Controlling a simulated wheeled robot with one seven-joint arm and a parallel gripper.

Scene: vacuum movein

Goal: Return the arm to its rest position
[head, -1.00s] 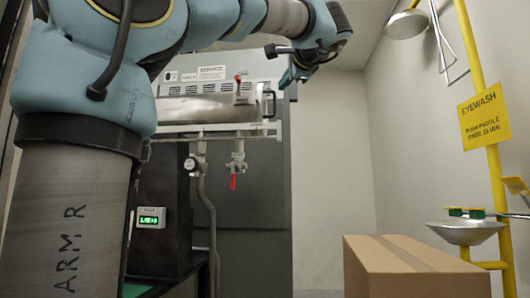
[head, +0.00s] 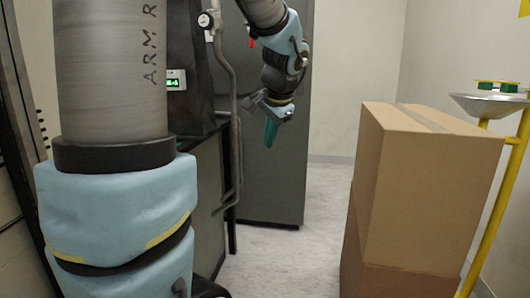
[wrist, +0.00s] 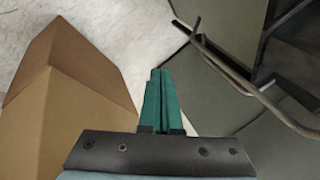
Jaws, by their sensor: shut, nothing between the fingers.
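My gripper (head: 271,131) hangs from my arm near the middle of the head view, its green fingers pointing down. It is in the air in front of the dark grey cabinet, left of the cardboard boxes. In the wrist view my gripper (wrist: 160,75) has its two green fingers together with nothing between them. My arm's large link, marked "ARM R", fills the left of the head view.
Stacked cardboard boxes (head: 425,190) stand at the right; a box (wrist: 60,100) shows at the wrist view's left. A yellow eyewash pole (head: 500,210) with a bowl (head: 489,104) is behind. A grey pipe (head: 233,110) runs down beside the cabinet (head: 268,185). Bare floor (head: 310,240) lies between.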

